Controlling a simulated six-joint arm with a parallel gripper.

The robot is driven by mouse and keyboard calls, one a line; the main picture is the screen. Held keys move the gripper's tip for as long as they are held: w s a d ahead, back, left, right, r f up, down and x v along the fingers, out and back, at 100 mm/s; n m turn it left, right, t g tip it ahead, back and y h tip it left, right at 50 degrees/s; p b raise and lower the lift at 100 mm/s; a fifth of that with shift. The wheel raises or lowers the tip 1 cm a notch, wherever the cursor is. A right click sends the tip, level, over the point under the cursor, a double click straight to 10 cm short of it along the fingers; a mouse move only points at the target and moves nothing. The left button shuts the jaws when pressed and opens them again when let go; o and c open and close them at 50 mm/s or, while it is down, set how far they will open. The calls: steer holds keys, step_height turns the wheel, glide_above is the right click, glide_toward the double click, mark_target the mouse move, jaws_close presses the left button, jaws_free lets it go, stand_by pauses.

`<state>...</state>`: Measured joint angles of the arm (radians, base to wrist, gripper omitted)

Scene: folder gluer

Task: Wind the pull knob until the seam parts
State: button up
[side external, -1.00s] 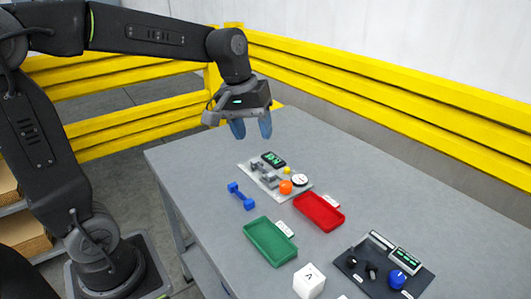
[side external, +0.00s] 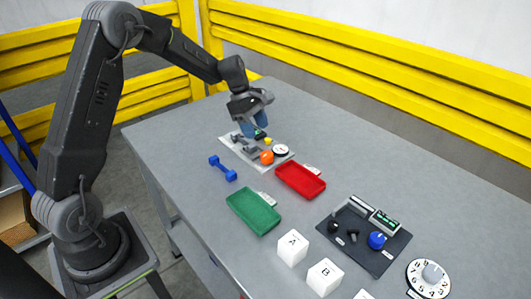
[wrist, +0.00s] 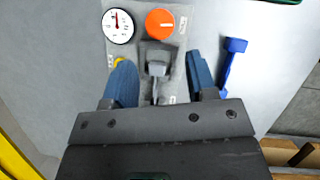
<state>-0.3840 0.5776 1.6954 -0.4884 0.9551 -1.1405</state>
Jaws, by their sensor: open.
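An orange round knob (side external: 267,157) with a pale line across it sits on a light grey plate (side external: 284,164) with grey clamp-like blocks (side external: 243,144). It also shows at the top of the wrist view (wrist: 162,23). A round white dial (side external: 281,150) with a needle is beside it; the wrist view shows this dial (wrist: 118,25) too. My gripper (side external: 256,126) is open above the far part of the plate. In the wrist view my two blue fingers (wrist: 160,78) straddle the grey block, apart from the orange knob. I see nothing held.
A blue dumbbell-shaped part (side external: 222,168) lies left of the plate. A red tray (side external: 300,194) and green tray (side external: 236,204) are nearer, then white lettered cubes (side external: 292,247). A dark panel (side external: 372,256) with a blue knob (side external: 377,240) is right. A yellow rail (side external: 370,72) runs behind.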

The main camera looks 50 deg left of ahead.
mark_target(266, 153)
steer(key=x, duration=0.9)
steer(key=shift+c, duration=0.3)
steer(key=c, duration=0.6)
steer(key=m+g, duration=0.1)
steer(key=m, duration=0.2)
steer(key=o, duration=0.7)
steer(key=shift+c, duration=0.2)
steer(key=shift+r, duration=0.1)
steer(key=v, duration=1.3)
steer(key=shift+a+r, duration=0.25)
